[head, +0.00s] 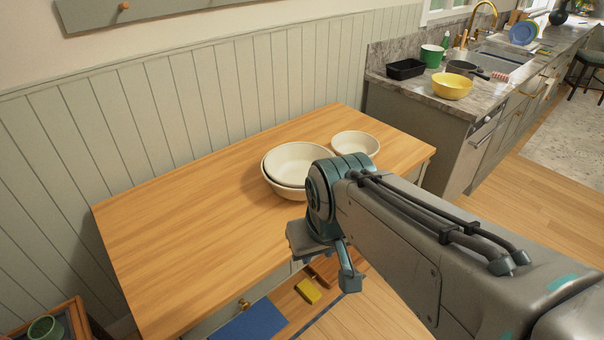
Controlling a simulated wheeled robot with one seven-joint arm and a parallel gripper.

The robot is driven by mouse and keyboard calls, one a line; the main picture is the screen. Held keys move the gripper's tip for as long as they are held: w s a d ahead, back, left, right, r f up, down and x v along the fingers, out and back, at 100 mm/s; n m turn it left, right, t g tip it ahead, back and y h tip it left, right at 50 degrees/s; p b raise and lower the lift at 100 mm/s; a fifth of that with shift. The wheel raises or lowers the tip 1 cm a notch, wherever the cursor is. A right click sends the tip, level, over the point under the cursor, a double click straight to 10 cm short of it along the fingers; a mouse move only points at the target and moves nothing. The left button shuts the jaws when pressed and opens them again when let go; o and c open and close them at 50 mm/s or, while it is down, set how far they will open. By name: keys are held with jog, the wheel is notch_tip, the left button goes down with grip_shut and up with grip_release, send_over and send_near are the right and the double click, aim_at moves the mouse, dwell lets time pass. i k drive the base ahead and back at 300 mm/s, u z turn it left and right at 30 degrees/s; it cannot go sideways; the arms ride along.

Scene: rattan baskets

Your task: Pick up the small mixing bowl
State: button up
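A small cream bowl (355,142) sits upright on the right part of the wooden tabletop (190,215), close to its back edge. To its left are two larger cream bowls, one nested in the other (290,160). My gripper (330,265) is in front of the bowls, in the picture over the table's front edge and apart from the small bowl. My wrist covers part of the nested bowls' right side and the small bowl's lower edge. The fingers are mostly hidden, so I cannot tell whether they are open or shut.
The left half of the tabletop is clear. A panelled wall runs behind it. At the back right, a stone counter (440,103) holds a yellow bowl (452,87), a black container (405,69) and a green cup (432,55). A yellow item (307,291) lies low, below the table's front edge.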

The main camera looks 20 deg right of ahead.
aim_at(349, 142)
jog(key=z, duration=0.55)
jog(key=i, duration=0.55)
jog(key=z, duration=1.75)
jog(key=i, duration=2.3)
